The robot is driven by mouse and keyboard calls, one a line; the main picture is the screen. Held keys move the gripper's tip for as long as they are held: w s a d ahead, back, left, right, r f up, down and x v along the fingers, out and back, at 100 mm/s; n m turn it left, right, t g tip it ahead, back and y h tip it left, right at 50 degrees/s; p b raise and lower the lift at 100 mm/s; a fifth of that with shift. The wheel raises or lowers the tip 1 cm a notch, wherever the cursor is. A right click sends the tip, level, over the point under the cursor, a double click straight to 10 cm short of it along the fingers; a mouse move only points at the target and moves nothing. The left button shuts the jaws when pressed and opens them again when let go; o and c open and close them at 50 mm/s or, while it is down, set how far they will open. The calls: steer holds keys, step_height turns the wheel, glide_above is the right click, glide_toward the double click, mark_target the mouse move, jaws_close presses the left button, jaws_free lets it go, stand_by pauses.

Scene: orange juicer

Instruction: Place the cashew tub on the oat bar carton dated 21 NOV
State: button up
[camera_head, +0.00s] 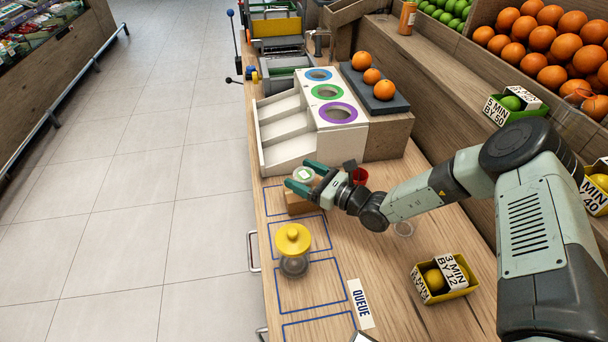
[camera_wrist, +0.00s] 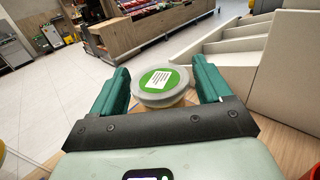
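The cashew tub (camera_head: 303,174) is a small round tub with a green and white label on its lid. In the wrist view the tub (camera_wrist: 160,84) is upright and centred between the two green fingers, with no clear gap on either side. My gripper (camera_head: 307,177) appears shut on it. A plain brown carton (camera_head: 298,204) shows just below the tub in the head view, inside a blue outline on the counter. I cannot tell whether the tub touches it. No date is readable on this carton, and its front is hidden.
A white stepped stand (camera_head: 292,128) with coloured rings is just behind my gripper. A red cup (camera_head: 360,176) is close to its right. A yellow-lidded jar (camera_head: 293,240) stands nearer the front. A lemon box (camera_head: 442,279) is at right.

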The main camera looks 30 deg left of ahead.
mark_target(313, 179)
steer(key=shift+o, duration=0.8)
steer(key=shift+d+r, duration=0.15)
steer(key=shift+r, duration=0.05)
steer(key=d, duration=0.2)
steer(key=shift+d, duration=0.35)
step_height(313, 179, up, 7)
